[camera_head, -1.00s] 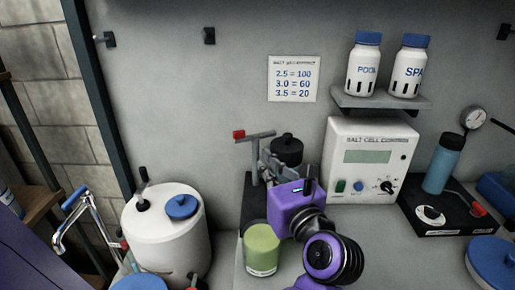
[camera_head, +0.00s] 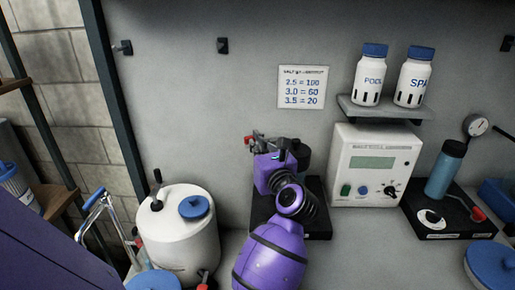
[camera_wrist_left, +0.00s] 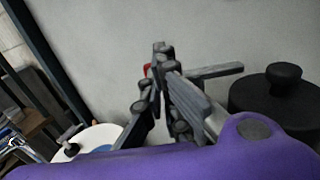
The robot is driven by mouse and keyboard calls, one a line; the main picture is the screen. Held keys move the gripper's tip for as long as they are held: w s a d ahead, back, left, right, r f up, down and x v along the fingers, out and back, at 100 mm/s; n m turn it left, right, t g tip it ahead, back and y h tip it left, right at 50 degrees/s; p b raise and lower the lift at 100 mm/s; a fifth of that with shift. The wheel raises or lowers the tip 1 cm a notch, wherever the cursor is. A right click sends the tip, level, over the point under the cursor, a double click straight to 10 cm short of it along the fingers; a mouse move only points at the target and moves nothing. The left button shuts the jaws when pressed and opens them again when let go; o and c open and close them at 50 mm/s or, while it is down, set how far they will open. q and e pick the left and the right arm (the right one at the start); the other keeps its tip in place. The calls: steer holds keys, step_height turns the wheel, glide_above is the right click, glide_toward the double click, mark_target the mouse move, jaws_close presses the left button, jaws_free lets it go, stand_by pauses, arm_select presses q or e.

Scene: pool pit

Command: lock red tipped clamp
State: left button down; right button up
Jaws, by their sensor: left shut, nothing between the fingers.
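The clamp's red tip (camera_head: 249,139) shows at the upper left of my left gripper (camera_head: 262,148) in the head view. The gripper covers most of the clamp. In the left wrist view, the fingers (camera_wrist_left: 160,58) are shut with nothing between them. The red tip (camera_wrist_left: 147,70) shows just left of them, partly hidden, and a grey bar (camera_wrist_left: 215,72) sticks out to their right. The fingers overlap the clamp in the picture; I cannot tell whether they touch it. A dark knobbed lid (camera_wrist_left: 275,90) stands to the right. My right gripper is not in view.
A black base (camera_head: 318,222) lies under the clamp area. The white salt cell box (camera_head: 374,165) stands right of it, below a shelf (camera_head: 385,110) with two bottles. A white tank (camera_head: 175,235) with a blue cap stands to the left.

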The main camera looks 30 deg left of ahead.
arm_select(q)
steer(key=a+p, duration=0.1)
steer(key=a, duration=0.2)
steer(key=shift+w+r+p, duration=0.1)
steer(key=shift+r+p, duration=0.05)
steer(key=shift+p, duration=0.2)
steer(key=shift+d, duration=0.25)
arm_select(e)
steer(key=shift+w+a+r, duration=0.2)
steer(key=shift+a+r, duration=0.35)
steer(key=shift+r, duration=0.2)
